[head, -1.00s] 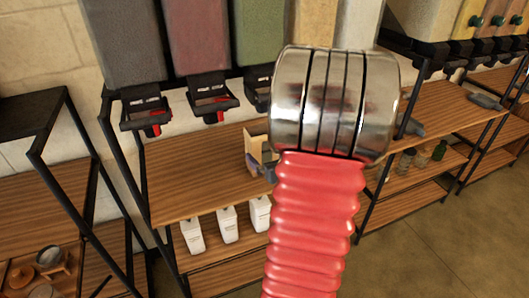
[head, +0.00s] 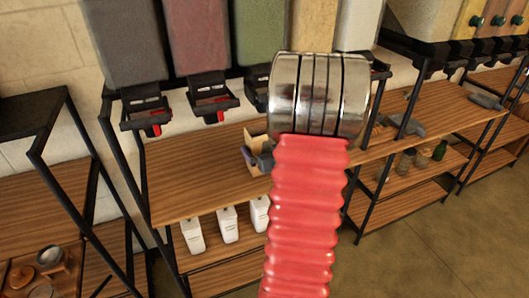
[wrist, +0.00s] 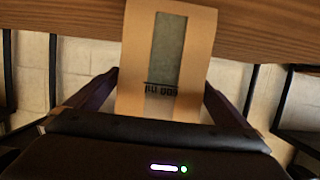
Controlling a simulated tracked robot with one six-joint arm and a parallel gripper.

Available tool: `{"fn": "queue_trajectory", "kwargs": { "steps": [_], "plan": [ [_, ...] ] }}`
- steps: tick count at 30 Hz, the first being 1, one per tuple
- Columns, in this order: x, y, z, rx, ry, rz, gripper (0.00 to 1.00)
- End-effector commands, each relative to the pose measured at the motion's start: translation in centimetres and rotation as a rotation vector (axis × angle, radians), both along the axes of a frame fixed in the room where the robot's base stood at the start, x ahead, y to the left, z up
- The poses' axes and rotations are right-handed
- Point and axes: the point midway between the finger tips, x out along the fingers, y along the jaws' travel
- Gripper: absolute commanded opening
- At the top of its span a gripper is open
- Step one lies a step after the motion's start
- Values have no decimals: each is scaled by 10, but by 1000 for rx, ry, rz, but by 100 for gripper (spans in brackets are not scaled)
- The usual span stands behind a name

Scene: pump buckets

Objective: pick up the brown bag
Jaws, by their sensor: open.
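The brown bag (head: 252,135) stands on the wooden shelf, partly hidden behind my arm and gripper in the head view. In the wrist view the brown bag (wrist: 198,48) shows a grey-green window and dark lettering that reads upside down. My gripper (wrist: 160,92) is open, with one finger on each side of the bag; I cannot tell whether either finger touches it. In the head view my gripper (head: 261,161) is a small dark shape in front of the bag, mostly hidden by my red arm.
The wooden shelf (head: 185,180) is clear left of the bag. Dispensers (head: 204,45) with black spouts (head: 212,108) hang above it. White containers (head: 229,225) stand on the shelf below. A grey scoop (head: 405,123) lies to the right. Black posts frame the racks.

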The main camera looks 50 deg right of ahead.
Motion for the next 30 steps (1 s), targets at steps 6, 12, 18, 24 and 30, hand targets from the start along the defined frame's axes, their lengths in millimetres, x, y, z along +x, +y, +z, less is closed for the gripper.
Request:
{"fn": "queue_trajectory", "kwargs": {
  "steps": [6, 12, 18, 24, 30],
  "plan": [
    [8, -5, -3, 1, 1, 0, 100],
    [8, -5, -3, 0, 1, -1, 100],
    [8, -5, -3, 0, 1, -1, 100],
    [8, -5, -3, 0, 1, -1, 90],
    [8, -5, -3, 0, 1, -1, 76]
  ]
}}
